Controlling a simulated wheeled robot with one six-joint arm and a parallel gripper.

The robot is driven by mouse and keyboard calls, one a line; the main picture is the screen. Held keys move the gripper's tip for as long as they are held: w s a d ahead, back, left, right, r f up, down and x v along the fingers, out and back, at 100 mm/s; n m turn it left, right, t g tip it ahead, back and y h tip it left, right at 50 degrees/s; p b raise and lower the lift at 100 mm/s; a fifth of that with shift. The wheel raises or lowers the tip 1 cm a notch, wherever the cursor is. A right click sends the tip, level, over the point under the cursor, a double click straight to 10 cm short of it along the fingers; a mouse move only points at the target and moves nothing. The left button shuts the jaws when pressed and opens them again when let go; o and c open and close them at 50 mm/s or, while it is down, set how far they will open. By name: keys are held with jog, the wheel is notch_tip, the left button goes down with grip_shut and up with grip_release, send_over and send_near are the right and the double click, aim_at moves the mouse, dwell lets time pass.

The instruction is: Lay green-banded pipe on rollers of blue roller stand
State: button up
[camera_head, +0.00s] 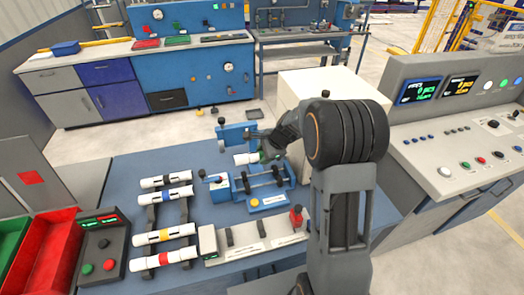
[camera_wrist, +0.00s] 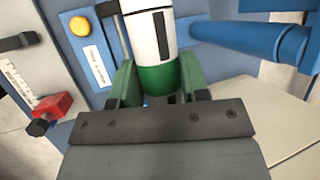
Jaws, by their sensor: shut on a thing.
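The green-banded pipe is white with a green band; in the wrist view (camera_wrist: 152,35) it sits between my gripper's two green-padded fingers. My gripper (camera_wrist: 158,78) is shut on it at the green band. In the head view my gripper (camera_head: 266,152) holds the pipe (camera_head: 245,159) just behind and above the blue roller stand (camera_head: 240,195), with the pipe's white end pointing left. The stand's dark rollers (camera_head: 264,180) show and carry no pipe. The stand's yellow button (camera_wrist: 79,26) shows in the wrist view. Whether the pipe touches the stand cannot be told.
A dark rack (camera_head: 153,216) at left holds several white pipes with black, blue, yellow and red bands. A blue vise-like fixture (camera_head: 236,136) stands behind the roller stand. A grey measuring fixture with a red knob (camera_head: 296,213) lies in front. A control console (camera_head: 455,150) stands right.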

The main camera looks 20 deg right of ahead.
jog(key=shift+a+f+b, duration=0.1)
jog(key=shift+f+b, duration=3.4)
jog(key=shift+f, duration=0.9)
jog(key=shift+f+b, duration=0.4)
jog(key=shift+f, duration=0.05)
jog(key=o, duration=1)
jog(key=shift+o, duration=0.2)
jog(key=shift+s, duration=0.1)
jog(key=v, duration=1.3)
jog(key=shift+r, duration=0.4)
jog(key=shift+n, duration=0.3)
